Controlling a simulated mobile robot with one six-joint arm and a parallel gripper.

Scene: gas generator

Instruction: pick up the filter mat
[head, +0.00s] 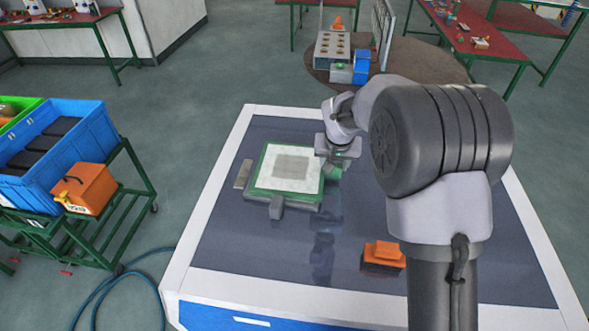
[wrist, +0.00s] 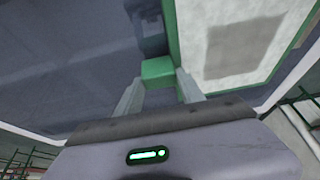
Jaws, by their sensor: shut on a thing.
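The filter mat (head: 290,165) is a pale square with a grey centre in a green frame, lying on the dark top of the bench in the head view. It also shows in the wrist view (wrist: 222,55) at the upper right. A green tab (wrist: 158,72) sits at the frame's edge and appears joined to it. My gripper (wrist: 159,86) is shut on this tab, one finger on each side. In the head view my gripper (head: 334,168) is at the mat's right edge, and its fingertips are partly hidden. Whether the mat is lifted cannot be told.
A grey block (head: 277,207) is at the mat's front edge and a flat grey piece (head: 243,174) at its left. An orange-and-black object (head: 382,257) lies at the bench's front right. A cart with a blue crate (head: 95,140) stands left. The bench's front left is clear.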

